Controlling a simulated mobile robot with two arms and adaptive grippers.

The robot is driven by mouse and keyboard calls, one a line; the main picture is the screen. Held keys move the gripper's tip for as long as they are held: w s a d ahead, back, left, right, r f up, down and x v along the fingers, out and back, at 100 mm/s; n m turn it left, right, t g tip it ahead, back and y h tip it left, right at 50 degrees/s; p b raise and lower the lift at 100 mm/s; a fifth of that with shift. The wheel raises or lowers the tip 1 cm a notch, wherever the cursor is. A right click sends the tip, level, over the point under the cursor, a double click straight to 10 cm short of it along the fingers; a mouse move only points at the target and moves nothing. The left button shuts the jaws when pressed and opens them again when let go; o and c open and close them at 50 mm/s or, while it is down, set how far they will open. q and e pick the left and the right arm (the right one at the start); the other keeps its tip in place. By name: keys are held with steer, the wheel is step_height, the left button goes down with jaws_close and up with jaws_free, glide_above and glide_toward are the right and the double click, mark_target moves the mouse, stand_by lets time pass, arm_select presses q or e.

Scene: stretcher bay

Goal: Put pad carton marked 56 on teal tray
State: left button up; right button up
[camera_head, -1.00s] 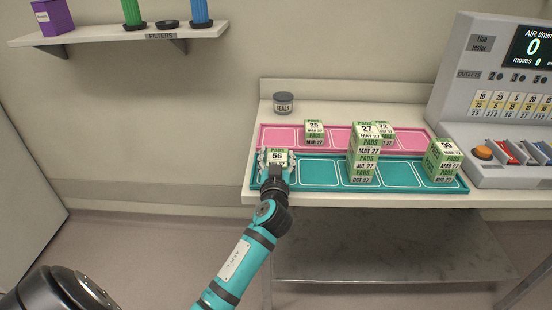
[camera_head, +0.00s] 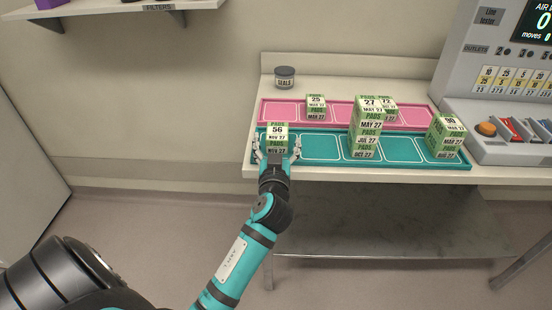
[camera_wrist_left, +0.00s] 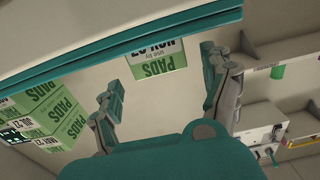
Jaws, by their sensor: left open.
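The pad carton marked 56 (camera_head: 277,137), green and white, sits upright in the leftmost compartment of the teal tray (camera_head: 400,158). My left gripper (camera_head: 276,152) is open at the carton's front, one finger on each side. In the left wrist view, the carton (camera_wrist_left: 157,62) appears upside down between the spread fingers of my left gripper (camera_wrist_left: 163,88), with gaps on both sides. The tray's edge (camera_wrist_left: 110,47) crosses the top of that view. My right gripper is not in view.
A tall carton stack (camera_head: 365,128) topped by 27 and a stack topped by 90 (camera_head: 445,135) stand on the teal tray. The pink tray (camera_head: 340,112) behind holds cartons 25 (camera_head: 316,106) and 72 (camera_head: 387,107). A seals jar (camera_head: 285,77) stands behind. The teal tray's second compartment is empty.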

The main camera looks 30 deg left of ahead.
arm_select(q)
steer(key=b+v, duration=0.1)
steer(key=v, duration=0.5)
steer(key=shift+s, duration=0.1)
steer(key=s+d+f+m+g+h, duration=0.15)
steer(key=s+f+g, duration=0.3)
steer(key=f, duration=0.45)
steer(key=s+d+f+m+g+h, duration=0.2)
steer(key=s+d+f+g+h, duration=0.15)
steer(key=s, duration=0.35)
steer(key=s+d+f+m+g+h, duration=0.2)
steer(key=s+d+f+m, duration=0.15)
steer(key=s, duration=0.35)
steer(key=s+d+f+m+g+h, duration=0.1)
steer(key=s+d+f+g+h, duration=0.15)
steer(key=s+f, duration=0.3)
step_height(320, 180, down, 24)
steer(key=s+p, duration=0.1)
steer(key=s, duration=0.1)
steer(key=s+a+f+g+p, duration=0.1)
steer(key=s+a+f, duration=0.1)
steer(key=s+f, duration=1.3)
steer(key=shift+s+a+m+g, duration=0.15)
steer(key=shift+a+m+g, duration=0.15)
steer(key=shift+a+g, duration=0.1)
